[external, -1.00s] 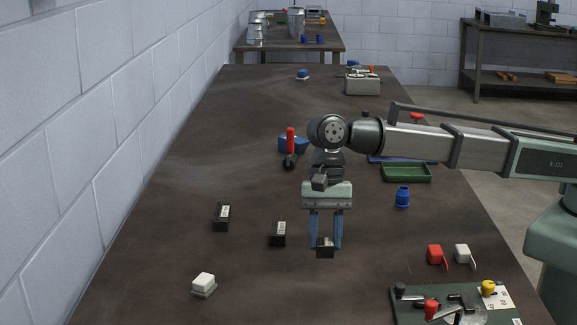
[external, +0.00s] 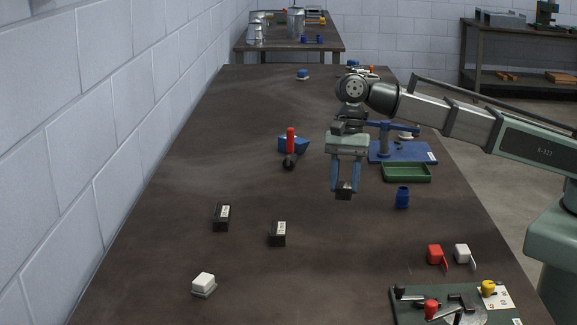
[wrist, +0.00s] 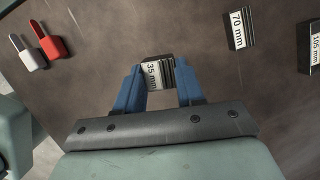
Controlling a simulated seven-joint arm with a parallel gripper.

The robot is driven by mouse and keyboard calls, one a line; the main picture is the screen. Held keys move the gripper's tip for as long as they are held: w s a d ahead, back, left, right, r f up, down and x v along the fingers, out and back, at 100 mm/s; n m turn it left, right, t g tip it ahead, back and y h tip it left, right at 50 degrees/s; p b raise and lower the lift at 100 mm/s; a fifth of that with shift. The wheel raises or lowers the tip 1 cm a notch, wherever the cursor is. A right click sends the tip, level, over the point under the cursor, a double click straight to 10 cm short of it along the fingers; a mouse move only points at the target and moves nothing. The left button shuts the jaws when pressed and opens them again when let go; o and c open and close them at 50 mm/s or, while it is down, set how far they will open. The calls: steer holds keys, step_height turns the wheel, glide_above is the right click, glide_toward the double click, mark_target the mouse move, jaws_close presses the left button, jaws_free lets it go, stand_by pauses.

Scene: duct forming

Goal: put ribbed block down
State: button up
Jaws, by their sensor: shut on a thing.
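My gripper (external: 346,188) is shut on a small dark ribbed block (external: 344,194). In the wrist view the ribbed block (wrist: 157,72) has a white "35 mm" label and sits between the blue fingertips (wrist: 157,90). In the external view my gripper points down, in front of the green tray and left of the blue cup. The block appears to hang above the tabletop; the size of the gap under it is hard to tell.
Two dark blocks (external: 278,233) (external: 222,216) stand left, labelled 70 mm (wrist: 239,28) and 105 mm (wrist: 315,48) in the wrist view. The green tray (external: 406,180), blue cup (external: 402,198) and blue stand (external: 388,153) are right. The table's middle is bare.

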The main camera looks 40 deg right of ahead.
steer(key=shift+s+d+f+n+h, duration=0.1)
steer(key=shift+s+d+f+n, duration=0.3)
steer(key=shift+f, duration=1.35)
steer(key=shift+s+d+f+n+h, duration=0.1)
steer(key=shift+s+d+f+n, duration=0.25)
steer(key=shift+f, duration=1.4)
steer(key=shift+s+d+f+n+h, duration=0.1)
steer(key=shift+s+d+f+n, duration=0.25)
steer(key=shift+f, duration=1.4)
steer(key=o, duration=1.2)
steer(key=shift+f, duration=0.1)
steer(key=shift+c, duration=0.2)
steer(key=v, duration=1.2)
steer(key=shift+w, duration=0.15)
